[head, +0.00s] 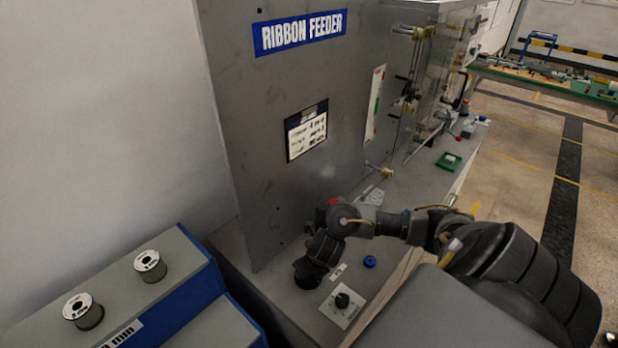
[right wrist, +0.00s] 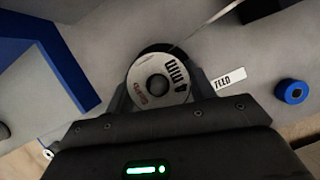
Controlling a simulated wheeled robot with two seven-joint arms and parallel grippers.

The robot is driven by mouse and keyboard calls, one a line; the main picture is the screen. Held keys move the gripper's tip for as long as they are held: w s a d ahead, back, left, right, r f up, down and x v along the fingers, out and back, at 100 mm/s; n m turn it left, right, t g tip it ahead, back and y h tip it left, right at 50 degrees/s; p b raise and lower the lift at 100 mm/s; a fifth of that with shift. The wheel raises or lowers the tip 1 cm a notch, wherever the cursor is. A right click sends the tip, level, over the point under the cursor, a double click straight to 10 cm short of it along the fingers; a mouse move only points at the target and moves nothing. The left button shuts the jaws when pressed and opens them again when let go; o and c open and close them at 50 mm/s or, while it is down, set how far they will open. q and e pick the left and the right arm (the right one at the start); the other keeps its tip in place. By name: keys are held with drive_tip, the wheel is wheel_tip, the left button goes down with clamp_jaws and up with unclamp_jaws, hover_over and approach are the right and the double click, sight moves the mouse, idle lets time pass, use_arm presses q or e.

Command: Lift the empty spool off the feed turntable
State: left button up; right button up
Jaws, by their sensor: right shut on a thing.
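In the right wrist view, a spool (right wrist: 148,88) with a white printed face and a dark centre hole sits between the fingers of my right gripper (right wrist: 158,94). The fingers are shut on its sides. A dark round edge shows just behind the spool; I cannot tell whether it is the turntable or the spool's own flange. In the head view my right gripper (head: 308,274) points down low over the grey deck at the foot of the ribbon feeder panel (head: 260,125). There it hides the spool and the turntable. My left gripper is not in view.
Two spools (head: 150,266) (head: 83,311) stand on a grey and blue rack (head: 190,292) at left. A blue ring (head: 370,262), a feed label (right wrist: 229,81) and a knob plate (head: 342,303) are on the deck near my right gripper. The upright panel stands close behind.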

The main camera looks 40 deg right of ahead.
drive_tip(key=shift+r+p, duration=0.35)
drive_tip(key=shift+r, duration=0.1)
drive_tip(key=shift+r+p, duration=0.95)
drive_tip(key=shift+r, duration=0.05)
drive_tip(key=shift+r, duration=1.15)
drive_tip(key=shift+a+r, duration=0.1)
drive_tip(key=shift+r, duration=0.95)
drive_tip(key=shift+r, duration=0.65)
drive_tip(key=shift+r, duration=1.7)
